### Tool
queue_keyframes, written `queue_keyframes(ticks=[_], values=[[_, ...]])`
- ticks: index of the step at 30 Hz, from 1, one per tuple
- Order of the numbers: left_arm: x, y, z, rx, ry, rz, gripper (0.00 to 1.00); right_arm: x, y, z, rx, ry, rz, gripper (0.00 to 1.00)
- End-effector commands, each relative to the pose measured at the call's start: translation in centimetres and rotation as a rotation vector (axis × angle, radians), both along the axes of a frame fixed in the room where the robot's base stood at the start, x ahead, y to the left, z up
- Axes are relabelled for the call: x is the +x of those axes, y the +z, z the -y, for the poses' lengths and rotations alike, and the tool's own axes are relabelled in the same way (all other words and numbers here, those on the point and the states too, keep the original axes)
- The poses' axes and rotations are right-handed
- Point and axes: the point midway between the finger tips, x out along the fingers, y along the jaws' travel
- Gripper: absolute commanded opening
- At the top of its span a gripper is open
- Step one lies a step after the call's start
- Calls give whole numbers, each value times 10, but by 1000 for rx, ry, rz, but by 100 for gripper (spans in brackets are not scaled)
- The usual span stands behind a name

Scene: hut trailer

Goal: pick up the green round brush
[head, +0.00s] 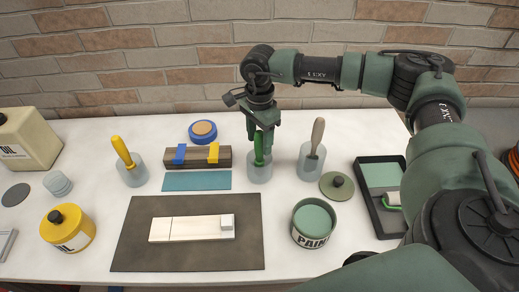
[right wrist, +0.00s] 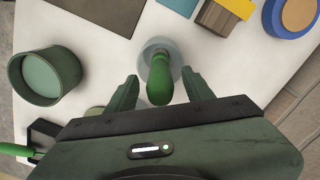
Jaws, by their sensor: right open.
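The green round brush (head: 259,147) stands handle-up in a clear cup (head: 259,172) at the middle of the table. Its green handle also shows in the right wrist view (right wrist: 160,80), between the two fingers. My right gripper (head: 264,136) is over the cup from above, with its fingers on either side of the handle. In the right wrist view my right gripper (right wrist: 160,95) is open, with gaps between the fingers and the handle. The brush's lower end is inside the cup and hard to make out. My left gripper is not in view.
A clear cup with a grey-handled brush (head: 317,140) stands close on the right, and one with a yellow-handled brush (head: 123,152) on the left. A wooden block (head: 200,160), a paint can (head: 312,223), a paint tray (head: 368,205) and a dark mat (head: 130,240) lie around.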

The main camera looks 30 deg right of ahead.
Motion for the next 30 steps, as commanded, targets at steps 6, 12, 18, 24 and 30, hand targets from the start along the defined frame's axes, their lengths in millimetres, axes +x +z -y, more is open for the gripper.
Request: queue_keyframes(ticks=[6, 12, 18, 24, 30], values=[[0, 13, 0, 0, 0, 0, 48, -1, -23, 0, -1, 0, -1, 52], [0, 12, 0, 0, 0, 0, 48, 0, -26, 0, 0, 0, 1, 52], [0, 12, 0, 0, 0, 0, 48, 0, -26, 0, 0, 0, 1, 8], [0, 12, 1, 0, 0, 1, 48, 0, -26, 0, 0, 0, 1, 0], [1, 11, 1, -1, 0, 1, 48, 0, -23, 0, 0, 0, 2, 0]])
